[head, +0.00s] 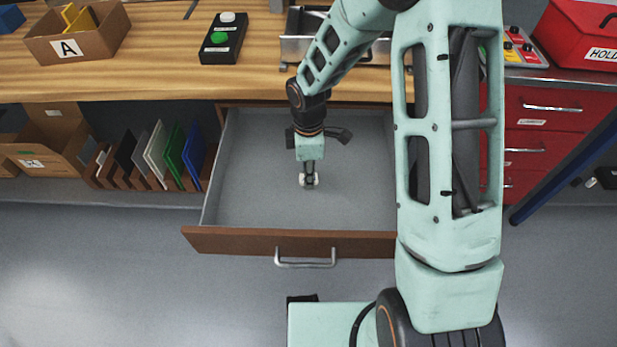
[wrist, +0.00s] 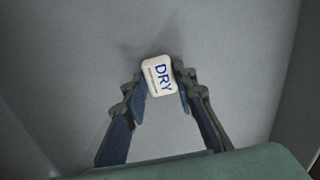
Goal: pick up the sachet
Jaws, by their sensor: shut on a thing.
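The sachet (wrist: 158,77) is small and white with blue "DRY" lettering. In the wrist view it sits between the two fingertips of my gripper (wrist: 160,88), which is shut on it. In the head view my gripper (head: 309,180) points down inside the open drawer (head: 250,205), and only small white bits of the sachet (head: 315,180) show around the fingers. I cannot tell whether the sachet touches the drawer floor.
The drawer's brown front (head: 230,240) and grey side walls surround my gripper. The wooden worktop (head: 150,80) overhangs behind, with a black button box (head: 222,40) and a bin marked A (head: 75,45). A red drawer cabinet (head: 545,135) stands at right. The rest of the drawer floor is bare.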

